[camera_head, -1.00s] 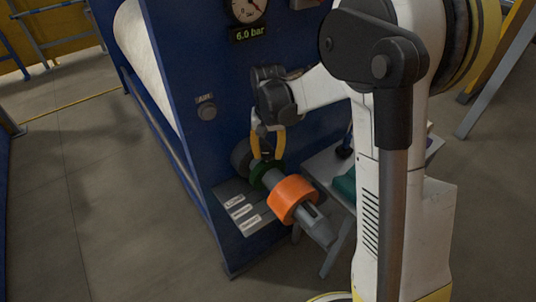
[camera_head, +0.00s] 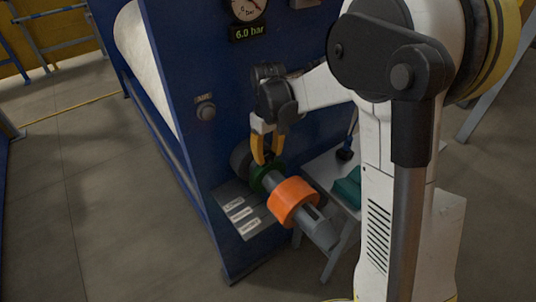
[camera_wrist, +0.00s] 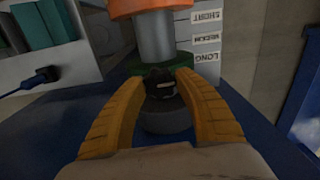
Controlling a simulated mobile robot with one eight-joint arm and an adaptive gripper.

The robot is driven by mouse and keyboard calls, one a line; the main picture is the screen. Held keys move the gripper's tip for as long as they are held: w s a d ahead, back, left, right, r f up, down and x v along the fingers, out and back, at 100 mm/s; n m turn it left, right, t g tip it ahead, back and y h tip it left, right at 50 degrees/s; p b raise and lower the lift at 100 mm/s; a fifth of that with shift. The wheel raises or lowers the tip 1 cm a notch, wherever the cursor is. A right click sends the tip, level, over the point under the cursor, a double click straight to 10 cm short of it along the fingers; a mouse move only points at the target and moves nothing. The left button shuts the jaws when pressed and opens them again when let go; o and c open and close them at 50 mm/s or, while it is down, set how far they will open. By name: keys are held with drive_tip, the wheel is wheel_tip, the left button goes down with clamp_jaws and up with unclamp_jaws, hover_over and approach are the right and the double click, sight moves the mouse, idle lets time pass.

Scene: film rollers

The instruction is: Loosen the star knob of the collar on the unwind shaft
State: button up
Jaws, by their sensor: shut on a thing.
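The unwind shaft (camera_head: 315,226) sticks out from the blue machine frame. An orange ring (camera_head: 293,201) sits on it farther out, and a green collar (camera_head: 263,181) sits closer to the frame. In the wrist view the green collar (camera_wrist: 139,67) shows behind the dark star knob (camera_wrist: 160,84). My gripper (camera_head: 268,160) reaches down at the collar from above. In the wrist view its yellow fingers (camera_wrist: 163,84) are closed around the knob, one on each side. The knob is hidden by the fingers in the head view.
A plate with labels (camera_head: 236,211) is below the shaft on the left. A light bench (camera_head: 321,173) with teal blocks (camera_head: 348,188) and a dark blue-handled tool (camera_head: 346,153) stands to the right. A gauge and a 6.0 bar display (camera_head: 250,33) are above.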

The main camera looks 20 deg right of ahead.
sight(268, 155)
idle(0.5)
drive_tip(key=o, duration=1.2)
wheel_tip(268, 155, up, 12)
drive_tip(key=shift+r, duration=0.1)
drive_tip(key=s+f+m+t+b, duration=0.1)
drive_tip(key=s+f+t+b, duration=0.1)
drive_tip(key=s+f+b, duration=0.2)
drive_tip(key=s+f+m+t+b, duration=0.1)
drive_tip(key=s+f+b, duration=0.3)
drive_tip(key=s, duration=0.5)
drive_tip(key=s+f+m+t+b, duration=0.2)
drive_tip(key=s+f+t+b, duration=0.2)
drive_tip(key=s, duration=0.3)
drive_tip(key=shift+s, duration=0.1)
